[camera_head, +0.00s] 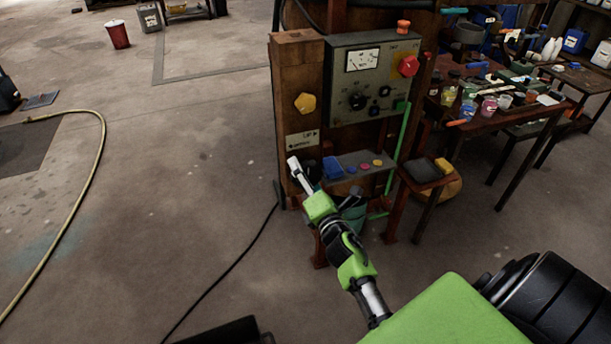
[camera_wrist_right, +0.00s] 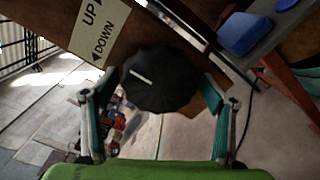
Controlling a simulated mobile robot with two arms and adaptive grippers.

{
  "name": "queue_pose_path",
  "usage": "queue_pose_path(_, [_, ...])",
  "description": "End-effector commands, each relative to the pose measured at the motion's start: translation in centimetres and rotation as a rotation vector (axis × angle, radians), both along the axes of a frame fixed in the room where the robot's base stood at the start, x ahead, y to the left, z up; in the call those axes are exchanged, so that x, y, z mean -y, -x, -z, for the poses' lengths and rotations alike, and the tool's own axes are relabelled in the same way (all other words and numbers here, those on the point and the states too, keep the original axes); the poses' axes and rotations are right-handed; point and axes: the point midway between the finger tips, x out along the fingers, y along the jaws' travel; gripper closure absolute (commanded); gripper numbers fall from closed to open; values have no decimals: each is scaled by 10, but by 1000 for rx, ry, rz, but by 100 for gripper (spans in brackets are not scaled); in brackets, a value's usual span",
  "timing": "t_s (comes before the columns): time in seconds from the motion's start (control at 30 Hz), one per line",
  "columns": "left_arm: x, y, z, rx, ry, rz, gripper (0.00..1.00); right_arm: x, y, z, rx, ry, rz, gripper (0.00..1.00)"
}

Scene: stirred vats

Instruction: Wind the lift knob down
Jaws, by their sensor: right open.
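The lift knob (camera_wrist_right: 160,78) is a round black knob with a white pointer line, in the right wrist view. A white UP/DOWN label (camera_wrist_right: 97,30) is beside it on the brown panel. My right gripper (camera_wrist_right: 158,90) is open, with one finger on each side of the knob in that view. I cannot tell whether the fingers touch it. In the head view my right gripper (camera_head: 298,172) is at the lower front of the brown cabinet (camera_head: 287,75), below the small label plate (camera_head: 302,139). The knob cannot be made out there. My left gripper is not in view.
A grey control box (camera_head: 350,118) with a dial and a red button is above. A grey shelf (camera_head: 372,158) with a blue box (camera_head: 332,168) is right of my gripper. A cluttered table (camera_head: 500,98) stands at right. A hose (camera_head: 98,165) lies on the open floor at left.

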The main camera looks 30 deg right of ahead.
Motion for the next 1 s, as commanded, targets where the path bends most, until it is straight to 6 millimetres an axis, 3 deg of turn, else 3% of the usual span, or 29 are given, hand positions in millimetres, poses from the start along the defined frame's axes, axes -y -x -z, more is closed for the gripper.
queue_pose_path(0.23, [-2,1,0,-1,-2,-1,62,-3,11,1,-1,-3,0,23])
queue_pose_path(0.7, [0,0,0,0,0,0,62,-24,98,1,-2,-4,1,23])
queue_pose_path(1.0, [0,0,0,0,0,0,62,-28,117,0,-1,0,1,23])
